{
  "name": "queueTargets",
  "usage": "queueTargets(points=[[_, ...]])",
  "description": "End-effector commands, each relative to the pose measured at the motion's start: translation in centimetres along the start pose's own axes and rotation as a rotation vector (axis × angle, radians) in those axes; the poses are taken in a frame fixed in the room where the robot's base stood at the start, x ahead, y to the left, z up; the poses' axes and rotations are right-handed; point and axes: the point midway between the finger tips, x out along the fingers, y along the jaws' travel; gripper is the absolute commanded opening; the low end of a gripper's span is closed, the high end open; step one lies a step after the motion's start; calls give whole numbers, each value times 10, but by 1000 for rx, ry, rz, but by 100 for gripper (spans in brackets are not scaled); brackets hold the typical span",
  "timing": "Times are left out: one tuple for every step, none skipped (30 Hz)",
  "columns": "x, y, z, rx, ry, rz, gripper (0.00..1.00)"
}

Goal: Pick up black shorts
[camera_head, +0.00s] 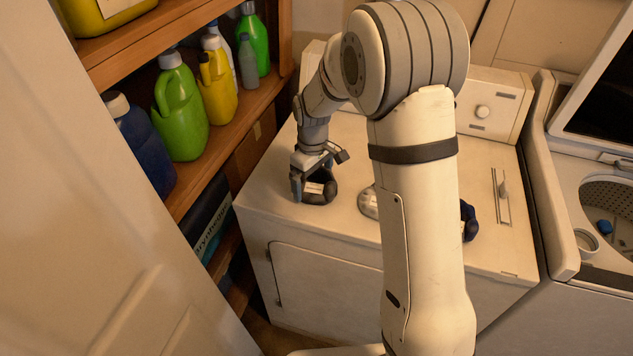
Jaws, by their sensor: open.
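A small, rounded black bundle (326,197), which looks like the black shorts, lies on the left front part of the white dryer's top (278,185). My gripper (312,187) points down right at this bundle, with its fingers low around or just over it. The gripper is open. It hides part of the bundle, and I cannot tell whether the fingers touch it.
A light grey bundle (367,203) and a dark blue bundle (469,222) lie on the dryer, partly behind my arm. Shelves with several bottles (181,108) stand close on the left. An open washer (607,190) with a blue item inside is at right.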

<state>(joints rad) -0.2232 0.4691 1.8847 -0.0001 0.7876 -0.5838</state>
Motion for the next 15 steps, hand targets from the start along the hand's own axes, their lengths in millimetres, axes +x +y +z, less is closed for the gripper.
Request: queueTargets(points=[[0, 0, 0, 0, 0, 0, 100], [0, 0, 0, 0, 0, 0, 100], [0, 0, 0, 1, 0, 0, 98], [0, 0, 0, 1, 0, 0, 96], [0, 0, 0, 1, 0, 0, 93], [0, 0, 0, 1, 0, 0, 90], [0, 0, 0, 1, 0, 0, 88], [0, 0, 0, 1, 0, 0, 85], [0, 0, 0, 1, 0, 0, 82], [0, 0, 0, 1, 0, 0, 80], [0, 0, 0, 1, 0, 0, 77], [0, 0, 0, 1, 0, 0, 74], [-1, 1, 0, 1, 0, 0, 71], [-1, 1, 0, 1, 0, 0, 69], [-1, 1, 0, 2, 1, 0, 67]])
